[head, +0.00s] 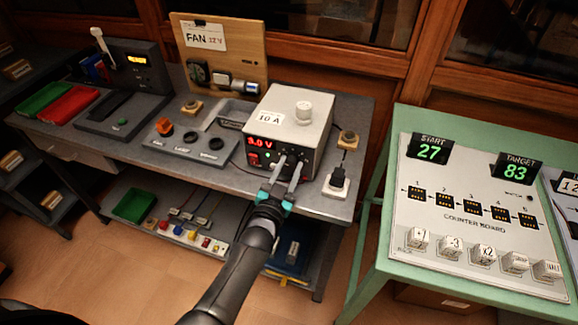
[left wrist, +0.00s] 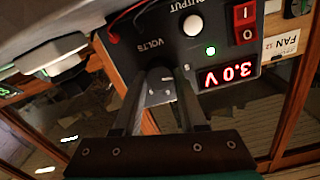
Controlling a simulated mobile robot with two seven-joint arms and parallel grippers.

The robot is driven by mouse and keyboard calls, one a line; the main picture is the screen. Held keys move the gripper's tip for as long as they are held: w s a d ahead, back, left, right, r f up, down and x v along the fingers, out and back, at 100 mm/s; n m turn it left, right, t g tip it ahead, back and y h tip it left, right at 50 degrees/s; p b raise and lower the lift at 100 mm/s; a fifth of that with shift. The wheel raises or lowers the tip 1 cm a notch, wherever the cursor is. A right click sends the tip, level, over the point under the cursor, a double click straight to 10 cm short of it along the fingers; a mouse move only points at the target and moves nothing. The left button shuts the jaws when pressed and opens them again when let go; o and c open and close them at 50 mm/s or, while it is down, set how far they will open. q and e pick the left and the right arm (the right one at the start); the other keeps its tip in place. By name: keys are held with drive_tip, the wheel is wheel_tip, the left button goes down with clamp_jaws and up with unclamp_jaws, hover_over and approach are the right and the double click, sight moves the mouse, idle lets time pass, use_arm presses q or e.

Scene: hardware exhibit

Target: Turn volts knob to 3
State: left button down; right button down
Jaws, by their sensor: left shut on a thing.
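The power supply (head: 318,127) is a pale box with a dark front panel, standing on the grey bench. Its red display (head: 260,143) reads about 3.0 V; the display (left wrist: 228,75) shows upside down as 3.0 V in the left wrist view. The volts knob (left wrist: 160,87) is a grey knob beside the VOLTS label. My left gripper (head: 284,166) is at the lower front of the supply. In the left wrist view its fingers (left wrist: 158,92) are shut around the knob, one on each side. They hide part of the knob. My right gripper is not in view.
A red rocker switch (left wrist: 244,22) and a lit green lamp (left wrist: 210,50) sit near the display. A plug in a white socket (head: 337,183) stands right of the supply. A FAN board (head: 245,50) stands behind. A green counter-board table (head: 390,200) is at right.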

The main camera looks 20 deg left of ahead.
use_arm(q)
drive_tip(key=shift+n, duration=0.4)
drive_tip(key=shift+c, duration=2.3)
unclamp_jaws()
drive_tip(key=s+p, duration=0.2)
drive_tip(key=s, duration=1.3)
drive_tip(key=shift+a, duration=0.25)
drive_tip(key=shift+s, duration=0.1)
